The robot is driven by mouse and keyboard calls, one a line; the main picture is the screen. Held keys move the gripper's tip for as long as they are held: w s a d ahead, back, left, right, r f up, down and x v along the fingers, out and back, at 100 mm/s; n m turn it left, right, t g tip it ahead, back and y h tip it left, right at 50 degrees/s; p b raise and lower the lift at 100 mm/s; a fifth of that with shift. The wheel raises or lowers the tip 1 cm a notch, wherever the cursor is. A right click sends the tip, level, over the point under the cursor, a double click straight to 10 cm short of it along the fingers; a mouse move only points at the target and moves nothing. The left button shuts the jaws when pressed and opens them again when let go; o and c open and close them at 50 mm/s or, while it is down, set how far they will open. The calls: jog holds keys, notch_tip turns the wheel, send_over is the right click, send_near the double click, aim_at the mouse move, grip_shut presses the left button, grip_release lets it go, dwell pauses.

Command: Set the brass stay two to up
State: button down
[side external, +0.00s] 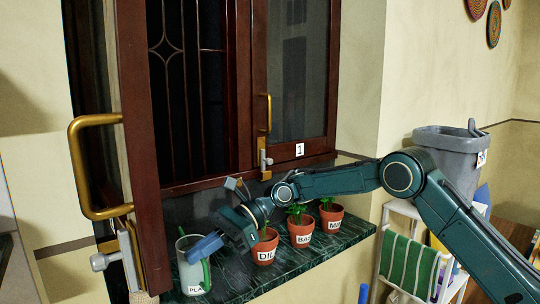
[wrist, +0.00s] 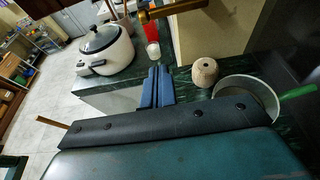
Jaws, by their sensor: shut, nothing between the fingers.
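In the side view the left window sash (side external: 135,150) stands open, with a large brass handle (side external: 82,165). A brass stay (side external: 130,262) with a silver knob is at its lower edge; its label is not visible. Another brass stay (side external: 263,158) is on the right sash, beside a tag marked 1 (side external: 299,149). My gripper (side external: 196,252) is low over the sill, right of the open sash and apart from both stays. In the wrist view its fingers (wrist: 157,88) are together and empty. A brass fitting (wrist: 175,8) crosses the top; I cannot tell which.
A grey metal can with a green handle (side external: 190,276) stands beside my fingers on the dark marble sill (side external: 240,285). Potted plants (side external: 302,231) line the sill to the right. A twine spool (wrist: 205,72) and a white rice cooker (wrist: 105,48) show in the wrist view.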

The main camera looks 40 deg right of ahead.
jog(key=a+r, duration=0.1)
jog(key=a, duration=0.5)
jog(key=shift+a+r, duration=0.3)
jog(key=shift+a, duration=0.1)
jog(key=shift+r, duration=0.45)
dwell(0.6)
jog(key=shift+w+r, duration=0.25)
jog(key=shift+r, duration=0.6)
jog(key=shift+w+r, duration=0.3)
jog(key=shift+r, duration=0.55)
jog(key=shift+w+r, duration=0.25)
jog(key=shift+r, duration=0.6)
jog(key=shift+s+f, duration=0.1)
